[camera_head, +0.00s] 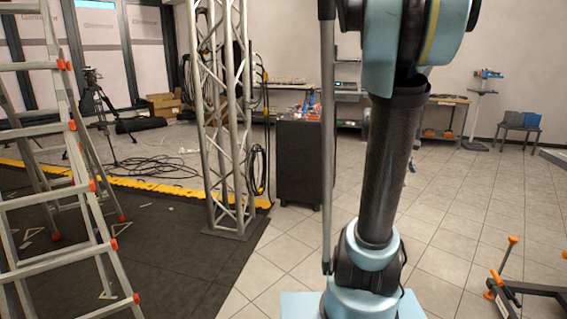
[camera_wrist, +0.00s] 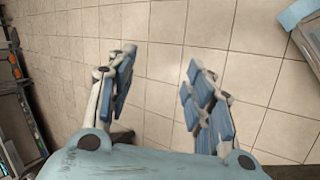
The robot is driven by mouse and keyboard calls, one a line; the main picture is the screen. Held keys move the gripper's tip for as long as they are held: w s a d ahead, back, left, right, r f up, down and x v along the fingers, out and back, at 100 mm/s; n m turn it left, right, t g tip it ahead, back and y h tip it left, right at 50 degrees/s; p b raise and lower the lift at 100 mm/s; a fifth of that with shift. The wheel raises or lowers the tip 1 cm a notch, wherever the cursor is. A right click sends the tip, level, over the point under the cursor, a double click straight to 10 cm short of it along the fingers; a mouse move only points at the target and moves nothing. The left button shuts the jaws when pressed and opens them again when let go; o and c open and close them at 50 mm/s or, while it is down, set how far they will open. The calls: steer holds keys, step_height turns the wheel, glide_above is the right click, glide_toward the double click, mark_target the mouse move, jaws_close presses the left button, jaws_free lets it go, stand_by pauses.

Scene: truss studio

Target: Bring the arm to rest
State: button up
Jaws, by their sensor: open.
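My gripper (camera_wrist: 158,90) is in the wrist view, with its two blue-padded fingers spread apart. It is open and nothing is between the fingers, only tiled floor behind them. In the head view my arm stands upright at right of centre, with a dark tube between blue joints. The gripper itself is outside the head view.
A ladder (camera_head: 75,170) stands at the left on black matting (camera_head: 175,245). A metal truss column (camera_head: 228,130) rises beside a dark cabinet (camera_head: 298,160). An orange-and-black stand (camera_head: 525,288) is at lower right.

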steer(key=s+a+f+m+y, duration=0.3)
steer(key=s+a+f, duration=0.2)
steer(key=s+a, duration=0.4)
steer(key=s+a+f+m+y, duration=0.3)
steer(key=s+a+f, duration=0.3)
steer(key=s+a, duration=0.4)
steer(key=a, duration=0.4)
steer(key=shift+m+y, duration=0.3)
